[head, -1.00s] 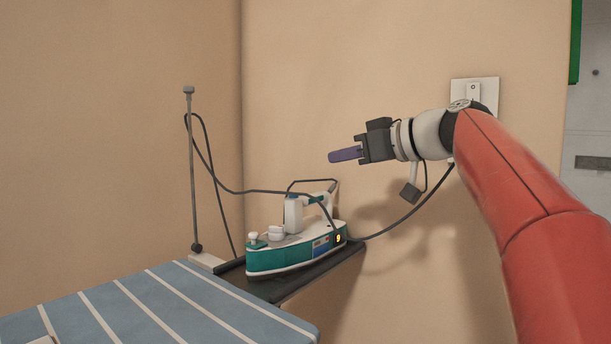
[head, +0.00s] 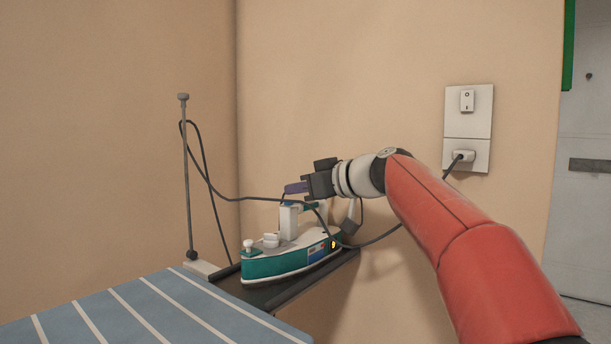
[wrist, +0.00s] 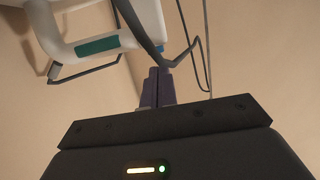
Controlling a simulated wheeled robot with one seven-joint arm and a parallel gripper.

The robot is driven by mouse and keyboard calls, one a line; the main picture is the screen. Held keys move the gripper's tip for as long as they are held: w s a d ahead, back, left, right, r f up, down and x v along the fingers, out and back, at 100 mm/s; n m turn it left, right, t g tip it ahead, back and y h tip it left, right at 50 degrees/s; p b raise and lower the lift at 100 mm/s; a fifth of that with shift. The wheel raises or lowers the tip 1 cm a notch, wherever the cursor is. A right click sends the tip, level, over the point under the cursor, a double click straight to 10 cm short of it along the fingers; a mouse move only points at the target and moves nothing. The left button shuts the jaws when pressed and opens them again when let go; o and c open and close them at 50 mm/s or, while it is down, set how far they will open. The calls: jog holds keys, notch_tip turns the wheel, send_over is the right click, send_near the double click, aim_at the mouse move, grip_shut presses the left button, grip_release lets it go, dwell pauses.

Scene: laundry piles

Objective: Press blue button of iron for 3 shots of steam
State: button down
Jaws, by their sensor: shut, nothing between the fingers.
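The teal and white iron (head: 270,264) stands on the dark shelf at the end of the ironing board. A small orange light shows near its right end. My gripper (head: 286,188) is just above the iron's handle, its purple fingers pointing left. In the wrist view the two purple fingers (wrist: 157,72) are together with nothing between them. I cannot tell whether this is the button or whether the fingers touch anything.
The dark cord (head: 385,238) runs past the iron to a wall socket (head: 467,140) and over to a thin upright pole (head: 187,180). The striped blue ironing board (head: 150,310) fills the lower left. The wall is close behind the iron.

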jog(key=shift+f, duration=0.45)
